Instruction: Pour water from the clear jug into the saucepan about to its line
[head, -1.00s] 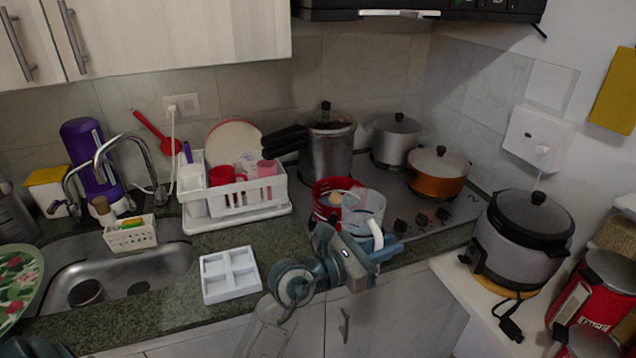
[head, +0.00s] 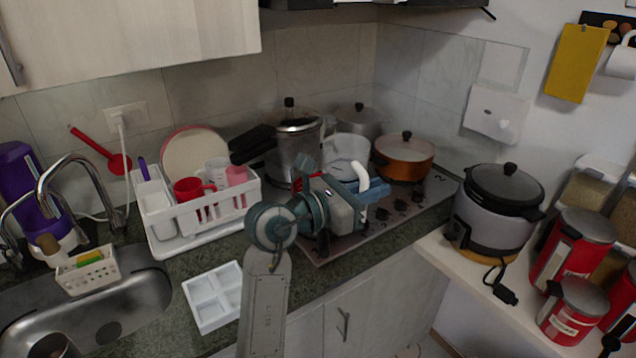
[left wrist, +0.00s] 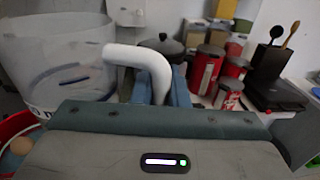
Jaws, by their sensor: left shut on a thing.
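The clear jug (head: 347,148) with its white handle (head: 372,186) is held up over the stove. My left gripper (head: 366,188) is shut on the jug's handle. In the left wrist view the handle (left wrist: 150,62) curves between blue fingers, and the jug's clear wall (left wrist: 50,60) fills the upper left, looking roughly upright. The water level in it is hard to tell. A red pan rim (left wrist: 12,126), likely the saucepan, shows at the lower left of the wrist view with a round brownish thing by it. In the head view my left gripper mostly hides it. My right gripper is out of view.
A pressure cooker (head: 292,140), a grey pot (head: 358,120) and an orange pot (head: 403,158) stand on the stove behind. A dish rack (head: 200,215) and white tray (head: 213,297) are left. A rice cooker (head: 497,218) and red canisters stand right.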

